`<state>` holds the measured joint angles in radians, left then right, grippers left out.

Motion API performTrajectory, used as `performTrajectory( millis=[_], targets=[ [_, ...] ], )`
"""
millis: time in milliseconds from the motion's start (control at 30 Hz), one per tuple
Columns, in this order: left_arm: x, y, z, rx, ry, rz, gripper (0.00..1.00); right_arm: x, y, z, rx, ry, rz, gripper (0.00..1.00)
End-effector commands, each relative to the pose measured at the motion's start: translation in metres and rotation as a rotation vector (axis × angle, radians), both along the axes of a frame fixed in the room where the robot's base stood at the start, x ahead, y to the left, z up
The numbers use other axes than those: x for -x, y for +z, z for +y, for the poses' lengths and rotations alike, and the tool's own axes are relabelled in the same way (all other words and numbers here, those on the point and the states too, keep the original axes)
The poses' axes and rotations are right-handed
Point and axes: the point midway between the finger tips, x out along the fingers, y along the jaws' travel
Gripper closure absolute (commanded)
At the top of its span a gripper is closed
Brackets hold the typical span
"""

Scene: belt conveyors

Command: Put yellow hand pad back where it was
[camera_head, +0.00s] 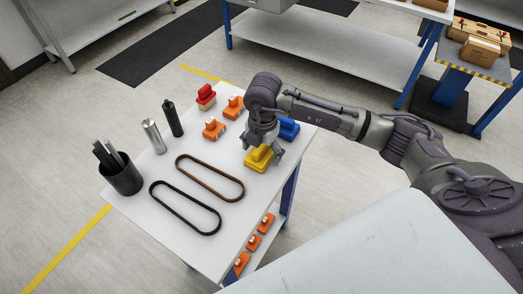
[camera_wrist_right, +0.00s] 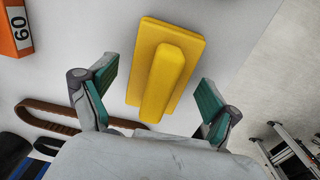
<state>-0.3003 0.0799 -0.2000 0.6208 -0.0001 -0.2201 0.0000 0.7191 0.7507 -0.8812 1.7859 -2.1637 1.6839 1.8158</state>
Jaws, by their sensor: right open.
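The yellow hand pad (camera_head: 259,158) rests on the white table (camera_head: 190,232) near its right edge. In the right wrist view the yellow pad (camera_wrist_right: 165,65) shows its flat base and raised grip bar, which points towards the gripper. My right gripper (camera_head: 262,146) is directly over the pad. Its teal-lined fingers (camera_wrist_right: 158,95) are open, one on each side of the pad's grip, with visible gaps. A blue hand pad (camera_head: 288,129) sits just behind the gripper, partly hidden by it. A red hand pad (camera_head: 206,97) stands at the table's back. My left gripper is not in view.
Orange numbered blocks (camera_head: 214,128) stand left of the gripper. A brown belt (camera_head: 210,177) and a black belt (camera_head: 185,208) lie on the table. Two cylinders (camera_head: 153,136) and a black cup of rods (camera_head: 122,177) are at the left. More orange blocks (camera_head: 253,242) sit on the lower shelf.

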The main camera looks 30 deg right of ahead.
Motion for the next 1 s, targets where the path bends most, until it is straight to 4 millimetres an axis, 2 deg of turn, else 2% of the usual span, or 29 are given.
performTrajectory(
  millis=[167, 400, 600, 767, 1000],
  targets=[
    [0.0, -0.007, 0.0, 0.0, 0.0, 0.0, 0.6, -0.001, 0.028, 0.0, -0.001, 0.001, -0.008, 0.11],
    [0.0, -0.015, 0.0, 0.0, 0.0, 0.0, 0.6, 0.001, 0.081, 0.0, -0.002, 0.001, -0.007, 0.11],
    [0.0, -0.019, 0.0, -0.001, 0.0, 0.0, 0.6, 0.003, 0.11, 0.0, -0.002, 0.001, -0.005, 0.11],
    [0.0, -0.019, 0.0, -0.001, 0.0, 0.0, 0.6, 0.004, 0.119, 0.0, -0.002, 0.0, -0.003, 0.11],
    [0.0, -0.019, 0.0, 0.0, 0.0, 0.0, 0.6, 0.004, 0.12, 0.0, -0.001, 0.0, -0.002, 0.11]
  ],
)
